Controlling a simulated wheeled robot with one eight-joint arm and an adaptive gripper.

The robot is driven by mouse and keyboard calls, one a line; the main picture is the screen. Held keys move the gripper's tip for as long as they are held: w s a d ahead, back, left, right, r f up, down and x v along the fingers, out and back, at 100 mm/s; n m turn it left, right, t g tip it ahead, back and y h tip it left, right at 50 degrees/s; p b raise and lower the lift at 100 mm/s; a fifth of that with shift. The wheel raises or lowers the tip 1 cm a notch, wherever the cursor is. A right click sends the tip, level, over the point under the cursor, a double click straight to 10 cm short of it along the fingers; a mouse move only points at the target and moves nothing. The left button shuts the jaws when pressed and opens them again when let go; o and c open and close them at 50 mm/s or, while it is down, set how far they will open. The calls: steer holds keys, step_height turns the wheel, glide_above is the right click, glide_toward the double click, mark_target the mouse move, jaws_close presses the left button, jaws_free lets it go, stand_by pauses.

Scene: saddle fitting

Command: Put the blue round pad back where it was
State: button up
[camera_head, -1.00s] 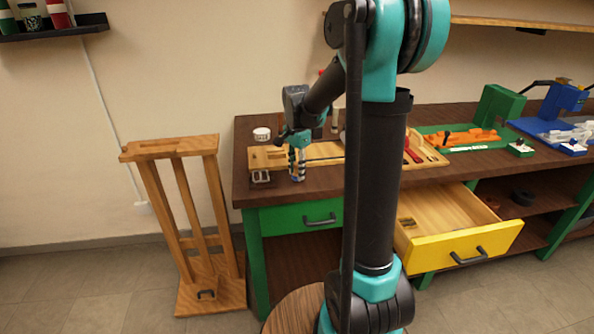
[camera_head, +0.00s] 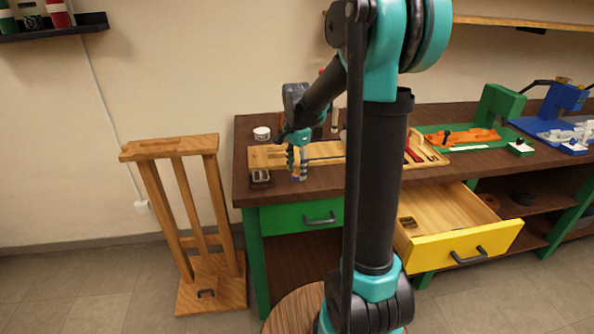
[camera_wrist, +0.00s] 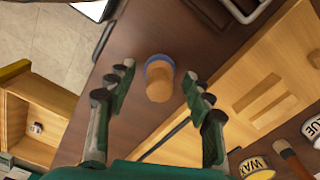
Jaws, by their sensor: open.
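A short tan cylinder with a blue band at its far end, which I take for the blue round pad (camera_wrist: 160,80), stands on the dark bench top in the wrist view. In the head view it shows small and partly hidden below my fingers. My gripper (camera_wrist: 156,88) is open, with one finger to the left of the pad and one to the right; clear gaps show on both sides. In the head view my gripper (camera_head: 298,163) is over the front left part of the bench. Whether the fingertips reach down to the pad's height is hard to tell.
A wooden board (camera_wrist: 270,80) lies beside the pad on the bench. A small metal-framed piece (camera_head: 260,177) and a white tin (camera_head: 262,133) are to the left. A wax tin (camera_wrist: 255,168) shows at lower right. The yellow drawer (camera_head: 460,246) stands open; a wooden stand (camera_head: 190,225) is left of the bench.

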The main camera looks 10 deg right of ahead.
mark_target(297, 164)
step_height(297, 164, up, 11)
steer(key=shift+s, duration=0.15)
steer(key=s+d+f+n+t, duration=0.2)
steer(key=s+f+n, duration=0.4)
steer(key=s+f, duration=0.3)
steer(key=s+d+f+n+t, duration=0.2)
steer(key=s+f+n, duration=0.5)
steer(key=s, duration=0.5)
step_height(297, 164, down, 3)
steer(key=shift+s+r, duration=0.15)
steer(key=shift+s, duration=0.25)
